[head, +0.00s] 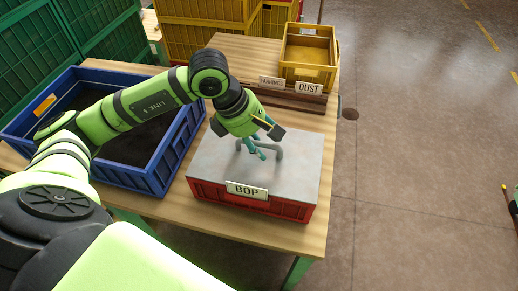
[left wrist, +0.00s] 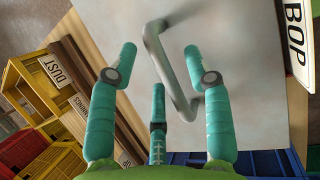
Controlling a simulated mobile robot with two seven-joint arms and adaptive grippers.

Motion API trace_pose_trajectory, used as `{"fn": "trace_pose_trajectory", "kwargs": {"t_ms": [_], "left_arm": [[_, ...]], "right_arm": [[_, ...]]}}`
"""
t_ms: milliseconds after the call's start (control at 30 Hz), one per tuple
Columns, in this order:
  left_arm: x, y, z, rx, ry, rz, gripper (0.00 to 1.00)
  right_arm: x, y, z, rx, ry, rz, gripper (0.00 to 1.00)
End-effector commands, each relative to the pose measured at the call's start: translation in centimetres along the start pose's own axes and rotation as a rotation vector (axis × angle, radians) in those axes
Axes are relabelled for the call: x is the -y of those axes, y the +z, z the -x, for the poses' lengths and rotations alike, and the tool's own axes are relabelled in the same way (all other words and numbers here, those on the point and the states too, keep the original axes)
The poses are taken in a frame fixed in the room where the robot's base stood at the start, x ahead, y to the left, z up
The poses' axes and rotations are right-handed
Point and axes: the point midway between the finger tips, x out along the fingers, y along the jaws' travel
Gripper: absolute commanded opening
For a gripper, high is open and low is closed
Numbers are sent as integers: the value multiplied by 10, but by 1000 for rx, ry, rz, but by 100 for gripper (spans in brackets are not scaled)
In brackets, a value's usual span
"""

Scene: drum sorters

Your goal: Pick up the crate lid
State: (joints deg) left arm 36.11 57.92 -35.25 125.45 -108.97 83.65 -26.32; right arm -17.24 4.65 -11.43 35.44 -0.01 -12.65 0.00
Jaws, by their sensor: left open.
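The crate lid (head: 218,160) is a flat grey plate on the red crate (head: 250,205) labelled BOP, at the front of the table. A grey bar handle (head: 281,151) rises from the lid's middle. My left gripper (head: 256,149) is just above the lid at the handle, pointing down, with teal fingers. In the left wrist view my left gripper (left wrist: 160,58) is open, its fingers apart on both sides of the handle (left wrist: 173,80), over the lid (left wrist: 240,45). I cannot tell whether any finger touches the handle. My right gripper is not in view.
A blue crate (head: 172,155) with dark contents stands left of the red crate, under my left arm. A yellow crate (head: 308,75) labelled DUST stands at the table's back right. Green and yellow crates are stacked behind. Bare floor (head: 430,160) lies to the right.

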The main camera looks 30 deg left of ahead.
Motion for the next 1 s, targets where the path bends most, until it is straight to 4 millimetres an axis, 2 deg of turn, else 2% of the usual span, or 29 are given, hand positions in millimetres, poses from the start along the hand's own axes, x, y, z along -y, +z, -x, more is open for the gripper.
{"fn": "trace_pose_trajectory", "kwargs": {"t_ms": [100, 333, 367, 400, 467, 500, 1000], "left_arm": [[0, 0, -11, 1, -1, 1, 50], [0, 0, -13, 1, 1, -1, 50], [0, 0, -13, 1, 1, -1, 46], [0, 0, -13, 1, 1, -1, 30], [0, 0, -13, 1, 0, 0, 6], [0, 0, -13, 1, 0, 0, 0], [-1, 2, -8, 3, 2, 0, 0]], "right_arm": [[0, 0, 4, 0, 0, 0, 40], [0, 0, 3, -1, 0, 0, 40], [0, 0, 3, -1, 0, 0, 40], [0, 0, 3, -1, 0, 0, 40], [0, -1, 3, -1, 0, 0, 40], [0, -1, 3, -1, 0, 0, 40], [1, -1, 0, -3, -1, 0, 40]]}}
